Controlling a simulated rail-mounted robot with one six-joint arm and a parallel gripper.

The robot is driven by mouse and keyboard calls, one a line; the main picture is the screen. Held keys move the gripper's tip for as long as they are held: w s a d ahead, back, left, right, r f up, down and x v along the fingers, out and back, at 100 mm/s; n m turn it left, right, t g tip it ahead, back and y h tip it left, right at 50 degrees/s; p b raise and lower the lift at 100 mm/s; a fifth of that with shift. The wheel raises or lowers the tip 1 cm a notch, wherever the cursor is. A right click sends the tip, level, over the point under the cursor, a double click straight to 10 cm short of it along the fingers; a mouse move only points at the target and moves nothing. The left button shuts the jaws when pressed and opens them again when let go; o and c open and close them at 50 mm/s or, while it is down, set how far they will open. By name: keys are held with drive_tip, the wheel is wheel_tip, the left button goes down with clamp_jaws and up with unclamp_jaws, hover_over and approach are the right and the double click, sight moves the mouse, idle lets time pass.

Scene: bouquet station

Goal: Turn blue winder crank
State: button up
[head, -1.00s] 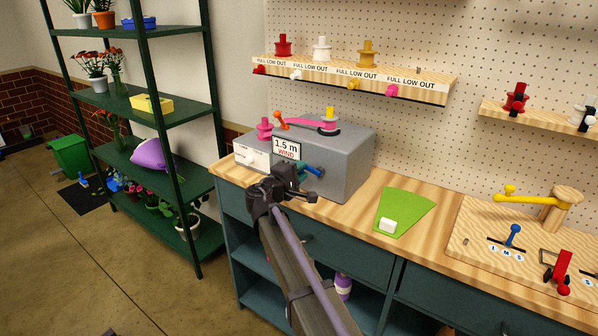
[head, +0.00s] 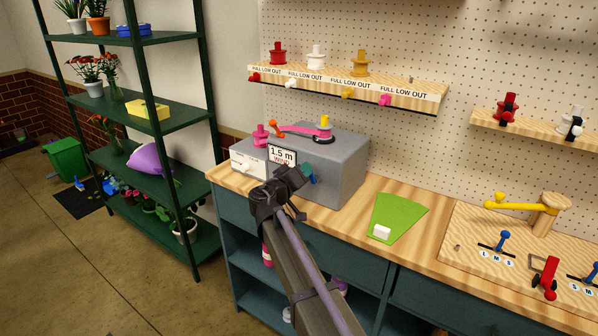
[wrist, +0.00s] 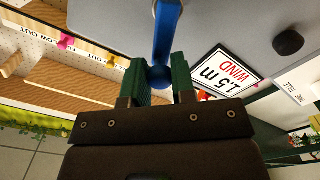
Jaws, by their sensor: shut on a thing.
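The winder is a grey box (head: 345,180) on the bench, with a sign (head: 282,155) reading "1.5 m WIND" on its front. Its blue crank (head: 314,180) is on the front face, mostly hidden behind my gripper (head: 299,174) in the head view. In the wrist view, the blue crank (wrist: 168,28) runs down to a round blue knob (wrist: 158,76). The knob sits between the green fingers of my gripper (wrist: 158,84), which is shut on it. On the box top are a pink spool (head: 261,136), an orange guide (head: 275,128) and a yellow spool (head: 324,123) with pink ribbon.
A black knob (wrist: 288,42) juts from the box front near the sign. A wooden board (head: 470,235) with levers is farther right. A spool shelf (head: 350,92) hangs above.

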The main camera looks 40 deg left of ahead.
drive_tip(key=m, duration=0.1)
drive_tip(key=d+m, duration=0.1)
drive_tip(key=m, duration=0.1)
drive_tip(key=d+m, duration=0.1)
drive_tip(key=shift+r+m, duration=0.2)
drive_tip(key=shift+m, duration=0.1)
drive_tip(key=m, duration=0.1)
drive_tip(key=d+m, duration=0.1)
drive_tip(key=m, duration=0.3)
drive_tip(key=shift+w+d+f, duration=0.15)
drive_tip(key=shift+d+f, duration=0.05)
drive_tip(key=shift+d, duration=0.2)
drive_tip(key=o, duration=0.9)
drive_tip(key=s, duration=0.7)
drive_tip(key=s+d, duration=0.1)
drive_tip(key=s, duration=0.2)
drive_tip(key=shift+s, duration=0.35)
